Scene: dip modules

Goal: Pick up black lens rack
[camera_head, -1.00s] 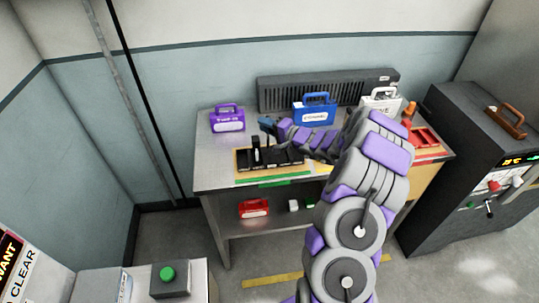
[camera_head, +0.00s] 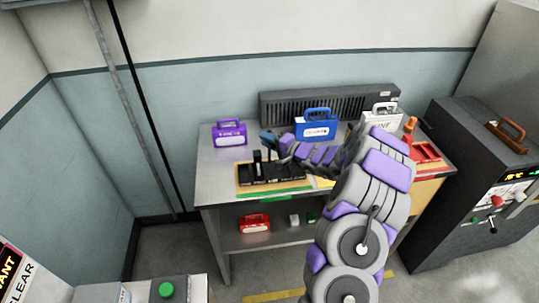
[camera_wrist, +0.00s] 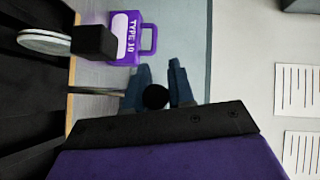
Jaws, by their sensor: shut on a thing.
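The black lens rack (camera_head: 286,173) sits on a wooden board on the metal workbench, with upright black posts at its left part. My gripper (camera_head: 267,138) is just above and beside these posts, with its blue fingers pointing left. In the wrist view, my gripper (camera_wrist: 156,88) has its two blue fingers on either side of a dark round end, which looks like a knob or post top of the rack. Black rack parts and a pale round lens (camera_wrist: 45,42) fill the left of that view. My forearm hides some of the bench.
A purple TYPE 10 case (camera_head: 229,134), a blue case (camera_head: 317,128) and a white case (camera_head: 380,114) stand along the back. A red tray (camera_head: 426,152) lies at the right. A red case (camera_head: 254,223) is on the lower shelf. A dark machine (camera_head: 470,180) stands right of the bench.

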